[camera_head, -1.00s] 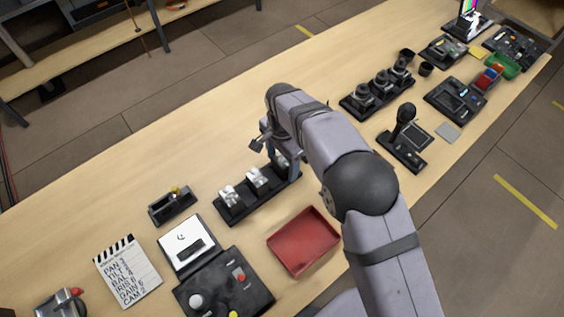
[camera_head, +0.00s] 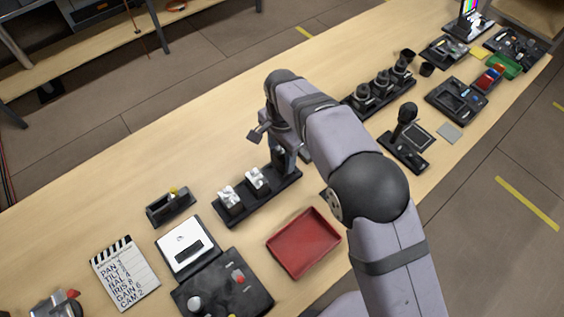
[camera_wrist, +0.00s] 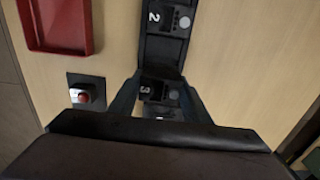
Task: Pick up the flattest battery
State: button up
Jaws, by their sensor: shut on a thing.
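A black rack (camera_head: 236,211) lies on the wooden bench, with two pale batteries standing in it, one at its left end (camera_head: 230,197) and one in the middle (camera_head: 257,180). My gripper (camera_head: 284,160) is over the rack's right end, pointing down. In the wrist view my gripper (camera_wrist: 157,100) is shut on a dark battery (camera_wrist: 155,88) beside the number 3. The number 2 position (camera_wrist: 165,20) is farther up that view. My arm and fingers hide much of the held battery; whether it is clear of the rack I cannot tell.
A red tray (camera_head: 305,243) lies in front of the rack; it also shows in the wrist view (camera_wrist: 33,38). A plate with a red button (camera_wrist: 84,95) is near the fingers. The bench behind the rack is clear.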

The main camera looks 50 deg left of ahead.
aim_at(282, 154)
notch_tip(282, 154, up, 7)
jog(key=shift+r+b, duration=0.1)
jog(key=shift+b, duration=0.85)
